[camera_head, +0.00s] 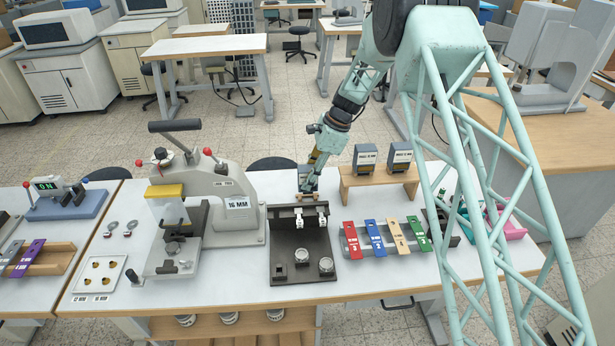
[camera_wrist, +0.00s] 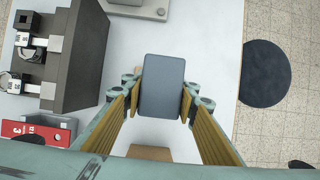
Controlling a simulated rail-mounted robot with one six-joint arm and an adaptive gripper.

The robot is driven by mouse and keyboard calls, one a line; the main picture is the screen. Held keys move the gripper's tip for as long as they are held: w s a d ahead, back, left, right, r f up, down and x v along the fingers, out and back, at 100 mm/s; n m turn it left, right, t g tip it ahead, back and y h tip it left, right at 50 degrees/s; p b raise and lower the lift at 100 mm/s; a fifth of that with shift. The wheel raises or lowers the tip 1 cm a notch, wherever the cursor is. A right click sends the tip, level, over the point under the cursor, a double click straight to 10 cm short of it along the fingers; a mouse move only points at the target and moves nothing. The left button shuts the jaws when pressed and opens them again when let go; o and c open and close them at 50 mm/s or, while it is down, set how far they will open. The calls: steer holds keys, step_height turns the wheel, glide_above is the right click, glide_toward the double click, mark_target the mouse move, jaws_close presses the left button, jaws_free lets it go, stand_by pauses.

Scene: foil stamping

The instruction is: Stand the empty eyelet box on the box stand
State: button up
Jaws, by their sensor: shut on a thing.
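My gripper (camera_head: 308,185) is behind the dark fixture, shut on a grey-blue box (camera_wrist: 162,85). In the wrist view the box fills the space between the fingers, with its plain face toward the camera; it looks held over or near the white table. In the head view it is small and partly hidden by the gripper, so its contents cannot be told. A wooden stand (camera_head: 378,184) is to the right of my gripper, bearing two labelled grey boxes (camera_head: 365,158) (camera_head: 399,156) side by side. A wooden edge (camera_wrist: 150,153), likely the stand, shows low in the wrist view.
The dark fixture (camera_head: 290,262) with white clamps stands just in front of my gripper. The hand press (camera_head: 215,195) is to the left. Red, blue, tan and green labelled pieces (camera_head: 376,238) lie in front of the stand. A dark round stool (camera_wrist: 266,73) is beyond the table edge.

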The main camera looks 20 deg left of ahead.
steer(key=shift+f, duration=0.4)
steer(key=shift+p, duration=0.3)
stand_by(2.1)
steer(key=shift+f+b, duration=0.5)
steer(key=shift+f, duration=1.15)
stand_by(1.0)
steer(key=o, duration=1.1)
steer(key=shift+c, duration=0.2)
steer(key=shift+r, duration=0.1)
steer(key=v, duration=1.2)
steer(key=shift+w, duration=0.1)
